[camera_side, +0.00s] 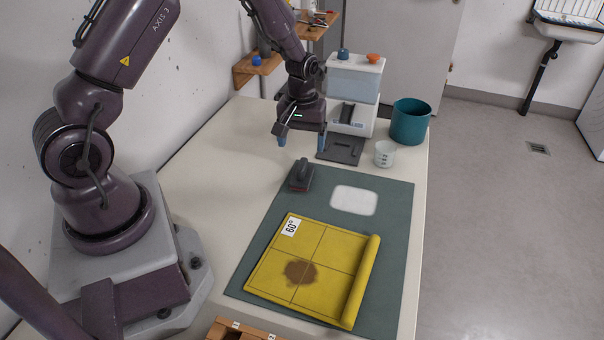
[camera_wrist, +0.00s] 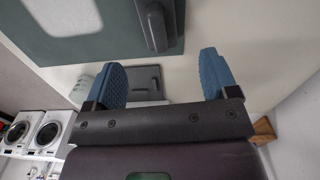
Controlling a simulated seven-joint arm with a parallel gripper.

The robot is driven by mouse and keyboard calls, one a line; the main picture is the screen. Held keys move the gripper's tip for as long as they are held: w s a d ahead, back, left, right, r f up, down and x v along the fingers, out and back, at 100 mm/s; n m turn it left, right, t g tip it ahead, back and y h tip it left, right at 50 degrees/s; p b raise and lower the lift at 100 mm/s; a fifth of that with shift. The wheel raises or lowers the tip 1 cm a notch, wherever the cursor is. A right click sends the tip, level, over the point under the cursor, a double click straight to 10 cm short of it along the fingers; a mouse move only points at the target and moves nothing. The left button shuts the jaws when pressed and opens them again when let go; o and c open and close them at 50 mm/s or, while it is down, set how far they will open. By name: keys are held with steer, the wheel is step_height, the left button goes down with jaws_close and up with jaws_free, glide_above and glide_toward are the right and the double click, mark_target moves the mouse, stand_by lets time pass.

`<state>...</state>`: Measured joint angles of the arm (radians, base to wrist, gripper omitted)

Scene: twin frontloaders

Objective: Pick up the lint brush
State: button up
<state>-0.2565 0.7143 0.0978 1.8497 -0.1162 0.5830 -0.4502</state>
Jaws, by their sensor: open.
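The lint brush (camera_side: 301,175), dark with a reddish base, lies at the upper left corner of the green mat (camera_side: 395,205). In the wrist view, its dark handle (camera_wrist: 158,25) shows at the top edge, beyond the fingertips and partly out of frame. My gripper (camera_side: 302,142) is open and empty, with blue fingers pointing down. It hangs above the table, a little behind the brush and apart from it. In the wrist view, my gripper (camera_wrist: 163,72) has one finger on either side of the picture's middle.
A yellow cloth (camera_side: 322,247) with a brown stain and a white patch (camera_side: 354,200) lie on the mat. A dispenser (camera_side: 354,85), dark plate (camera_side: 341,149), measuring cup (camera_side: 385,154) and teal bin (camera_side: 410,122) stand at the back right. The table left of the brush is clear.

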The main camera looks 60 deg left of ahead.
mark_target(302, 163)
steer(key=f, duration=0.8)
steer(key=shift+d+f, duration=0.2)
steer(key=shift+f, duration=0.1)
steer(key=shift+s, duration=0.1)
steer(key=c, duration=1)
steer(key=shift+r, duration=0.15)
steer(key=shift+r, duration=0.5)
steer(key=s+d+r, duration=0.2)
steer(key=s+r, duration=0.4)
steer(key=s+d+r, duration=0.2)
steer(key=s+r, duration=0.3)
steer(key=s, duration=0.2)
steer(key=shift+s+d+r, duration=0.15)
steer(key=shift+d+r, duration=0.1)
steer(key=shift+r, duration=0.15)
